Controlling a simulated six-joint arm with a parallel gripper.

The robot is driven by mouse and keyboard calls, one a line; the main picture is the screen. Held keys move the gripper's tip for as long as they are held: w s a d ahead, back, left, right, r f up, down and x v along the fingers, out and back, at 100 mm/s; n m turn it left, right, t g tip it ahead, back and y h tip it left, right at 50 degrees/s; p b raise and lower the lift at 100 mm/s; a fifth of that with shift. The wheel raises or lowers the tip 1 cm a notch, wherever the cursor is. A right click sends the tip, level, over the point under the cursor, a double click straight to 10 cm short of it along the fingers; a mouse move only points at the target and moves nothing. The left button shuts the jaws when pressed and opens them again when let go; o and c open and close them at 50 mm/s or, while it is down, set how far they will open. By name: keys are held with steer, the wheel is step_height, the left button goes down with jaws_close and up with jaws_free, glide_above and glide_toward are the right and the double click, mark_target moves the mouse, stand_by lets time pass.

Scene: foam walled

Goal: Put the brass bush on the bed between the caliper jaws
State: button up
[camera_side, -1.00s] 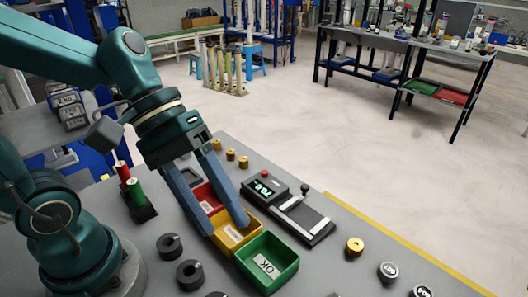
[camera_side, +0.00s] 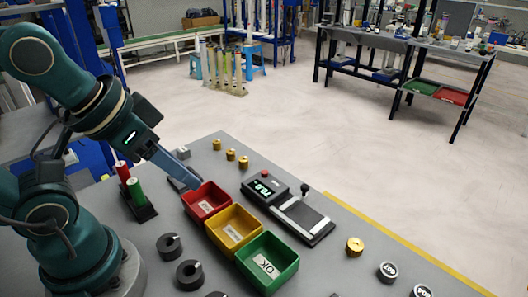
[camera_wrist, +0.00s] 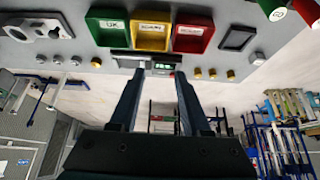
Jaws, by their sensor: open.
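Three brass bushes stand in a row on the grey bench behind the bins in the side view; the nearest is this bush (camera_side: 243,162). A fourth brass bush (camera_side: 355,246) stands alone to the right. The caliper (camera_side: 264,187) has a lit display and two pale jaws with a dark bed (camera_side: 303,217) between them; I see no bush on it. My gripper (camera_side: 194,184) is beside the red bin, open and empty. In the wrist view its fingers (camera_wrist: 157,90) are spread, with the caliper beyond them and the row of bushes (camera_wrist: 213,73) to the right.
Red (camera_side: 204,203), yellow (camera_side: 234,230) and green (camera_side: 267,263) bins stand in a row between my base and the caliper. A rack with red and green cylinders (camera_side: 136,190) stands at left. Dark slotted weights (camera_side: 169,245) lie in front.

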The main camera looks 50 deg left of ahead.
steer(key=w+r, duration=0.3)
steer(key=w, duration=0.1)
steer(key=n+g+y, duration=0.1)
steer(key=n+g, duration=0.2)
steer(key=n, duration=0.2)
glide_above(230, 151)
steer(key=s, duration=0.1)
steer(key=f, duration=0.9)
steer(key=d+f, duration=0.1)
steer(key=f, duration=0.4)
steer(key=shift+s+f, duration=0.15)
steer(key=shift+s, duration=0.05)
steer(key=shift+a+f, duration=0.2)
steer(key=shift+f, duration=0.1)
steer(key=shift+x, duration=2.2)
jaws_close()
